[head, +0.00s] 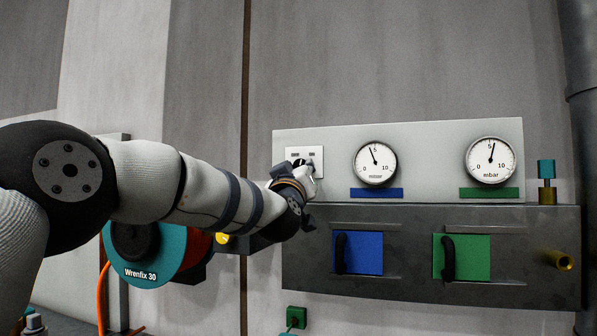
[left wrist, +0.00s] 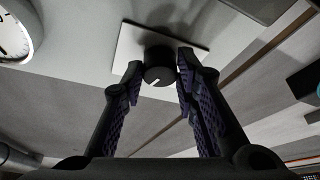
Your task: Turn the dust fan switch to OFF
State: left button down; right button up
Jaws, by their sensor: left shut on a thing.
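The dust fan switch is a dark round knob on a white plate (head: 318,157) at the left end of the pale panel. Two small dark labels on the plate are too small to read. In the left wrist view the knob (left wrist: 158,68) carries a short white pointer line and sits on the white plate (left wrist: 124,50). My left gripper (head: 307,173) reaches the knob from the left and hides part of it in the head view. In the left wrist view its two fingers (left wrist: 160,76) are shut on the knob, one on each side. My right gripper is not in view.
Two dials (head: 376,163) (head: 491,160) are right of the switch. Below are a blue hatch (head: 365,253) and a green hatch (head: 471,257) with black handles. A brass pipe stub (head: 557,261) juts out at right. A teal hose reel (head: 165,255) hangs below my left arm.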

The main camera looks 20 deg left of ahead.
pick_arm(q)
jog(key=shift+d+r+n+g+y, duration=0.1)
jog(key=shift+n+g+y, duration=0.55)
jog(key=shift+n, duration=1.45)
jog(key=shift+d+r+n+g+y, duration=0.1)
jog(key=shift+n+g+y, duration=0.5)
jog(key=shift+n, duration=1.5)
jog(key=shift+d+r+n+g+y, duration=0.1)
jog(key=shift+n+g+y, duration=0.55)
jog(key=shift+n, duration=1.45)
jog(key=c, duration=1.2)
grip_release()
jog(key=shift+c, duration=0.2)
jog(key=v, duration=1.2)
